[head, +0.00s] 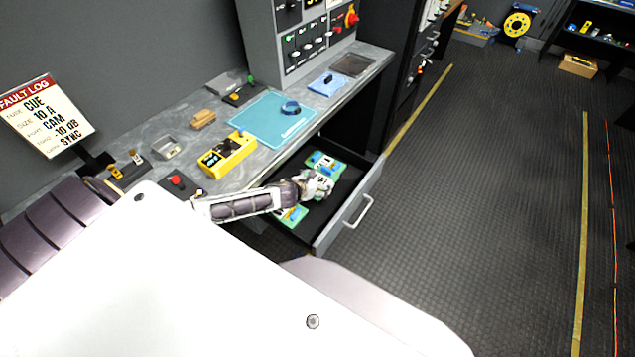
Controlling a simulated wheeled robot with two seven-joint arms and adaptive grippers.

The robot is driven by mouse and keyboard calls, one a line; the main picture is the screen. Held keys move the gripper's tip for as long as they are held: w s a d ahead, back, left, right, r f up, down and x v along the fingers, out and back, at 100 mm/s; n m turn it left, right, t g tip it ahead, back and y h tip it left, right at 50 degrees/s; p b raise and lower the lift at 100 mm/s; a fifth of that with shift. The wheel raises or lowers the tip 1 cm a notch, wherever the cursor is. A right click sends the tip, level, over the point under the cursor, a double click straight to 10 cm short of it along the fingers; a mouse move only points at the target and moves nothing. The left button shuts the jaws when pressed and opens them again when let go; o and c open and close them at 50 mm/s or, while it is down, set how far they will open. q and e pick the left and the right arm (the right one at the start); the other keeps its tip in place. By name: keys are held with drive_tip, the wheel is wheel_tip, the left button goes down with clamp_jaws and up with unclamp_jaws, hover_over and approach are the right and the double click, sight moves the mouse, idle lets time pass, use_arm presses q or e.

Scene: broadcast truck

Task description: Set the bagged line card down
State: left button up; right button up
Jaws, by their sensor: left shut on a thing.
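My left gripper (312,185) reaches over the open drawer (347,208) below the bench. It is shut on the bagged line card (322,187), a small pale thing with green showing, largely hidden by the fingers. One green card (320,159) lies in the drawer beyond the gripper. Another green card (294,215), with blue and yellow parts, lies on the near side, partly behind my forearm. I cannot tell whether the held card touches the drawer floor. My right gripper is not in view.
The grey bench (190,140) holds a blue mat (262,122), a yellow meter (228,155), a blue tray (328,83) and small parts. A fault log sign (46,115) stands at left. A switch panel (305,45) stands behind. Open floor lies right of the drawer.

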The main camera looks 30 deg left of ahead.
use_arm(q)
drive_tip(key=shift+f, duration=0.15)
drive_tip(key=o, duration=1)
drive_tip(key=shift+c, duration=0.2)
drive_tip(key=shift+r, duration=0.65)
drive_tip(key=p+v, duration=0.1)
drive_tip(key=v, duration=1)
drive_tip(key=shift+s+r, duration=0.25)
drive_tip(key=shift+s, duration=0.1)
